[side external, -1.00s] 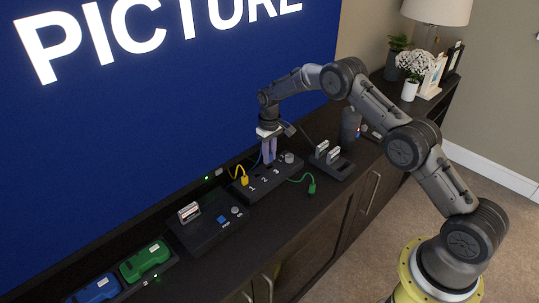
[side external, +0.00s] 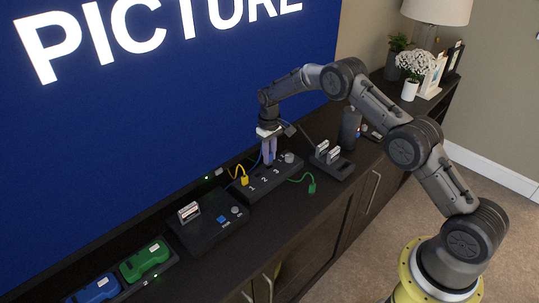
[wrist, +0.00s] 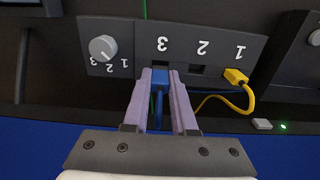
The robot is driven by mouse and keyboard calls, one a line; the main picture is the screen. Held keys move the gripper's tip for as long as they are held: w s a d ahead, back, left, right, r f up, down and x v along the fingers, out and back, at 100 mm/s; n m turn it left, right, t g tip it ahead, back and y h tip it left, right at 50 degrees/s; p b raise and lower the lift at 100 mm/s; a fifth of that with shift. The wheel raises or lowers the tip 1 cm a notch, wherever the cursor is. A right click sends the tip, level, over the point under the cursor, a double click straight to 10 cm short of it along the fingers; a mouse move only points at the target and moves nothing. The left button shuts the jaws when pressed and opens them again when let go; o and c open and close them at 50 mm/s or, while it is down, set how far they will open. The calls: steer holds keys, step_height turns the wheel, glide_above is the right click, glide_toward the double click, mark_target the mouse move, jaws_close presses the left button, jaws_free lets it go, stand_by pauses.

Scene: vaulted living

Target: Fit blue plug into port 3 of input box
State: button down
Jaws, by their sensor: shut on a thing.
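The dark input box (side external: 262,188) sits on the cabinet top, with ports numbered 1, 2 and 3 and a round knob. In the wrist view the input box (wrist: 215,52) appears upside down. My gripper (wrist: 160,73) is shut on the blue plug (wrist: 160,80), with one purple finger on each side. The plug's front end is at port 3, directly by the printed 3, and covers the opening. I cannot tell how deep it sits. In the side view my gripper (side external: 268,160) points down at the box and mostly hides the plug. Port 2 (wrist: 197,69) looks empty.
A yellow plug (wrist: 235,77) is at port 1, its cable curving close to my fingers. A green plug (side external: 312,187) lies on the cabinet to the right. A slotted holder (side external: 331,160) stands right of the box, and a switch box (side external: 210,222) stands left.

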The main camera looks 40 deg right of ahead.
steer(key=shift+f, duration=1.35)
steer(key=c, duration=0.6)
jaws_free()
steer(key=shift+s, duration=0.1)
steer(key=shift+c, duration=0.2)
step_height(320, 180, up, 14)
